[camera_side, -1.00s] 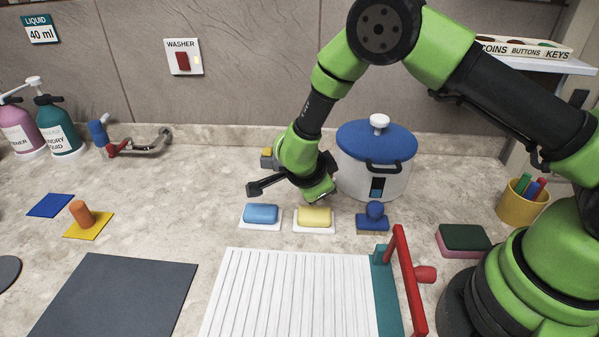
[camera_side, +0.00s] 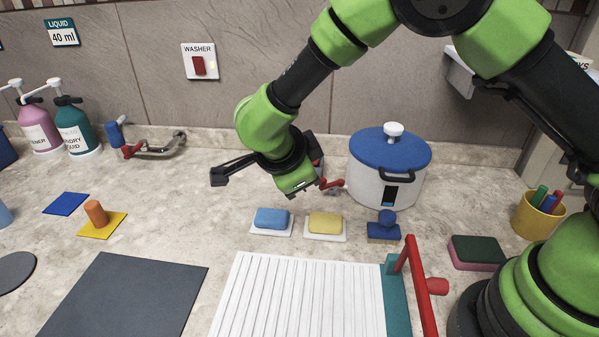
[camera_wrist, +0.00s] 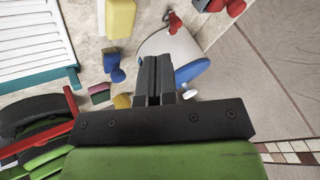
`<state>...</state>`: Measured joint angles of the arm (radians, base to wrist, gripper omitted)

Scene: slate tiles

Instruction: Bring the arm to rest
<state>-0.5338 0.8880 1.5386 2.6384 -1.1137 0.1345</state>
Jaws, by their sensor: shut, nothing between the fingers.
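My gripper (camera_side: 292,193) hangs over the worktop (camera_side: 165,215), above and behind the blue sponge (camera_side: 271,218). It is left of the white pot with the blue lid (camera_side: 372,187) and apart from it. In the side view its fingers are small and hard to make out. In the wrist view my gripper (camera_wrist: 155,75) shows its two dark fingers together, with nothing held.
The yellow sponge (camera_side: 325,224) and a blue stamp-like block (camera_side: 384,228) stand in front of the pot. A white ribbed board (camera_side: 300,295), a red handle (camera_side: 419,285) and a grey mat (camera_side: 125,297) lie in front.

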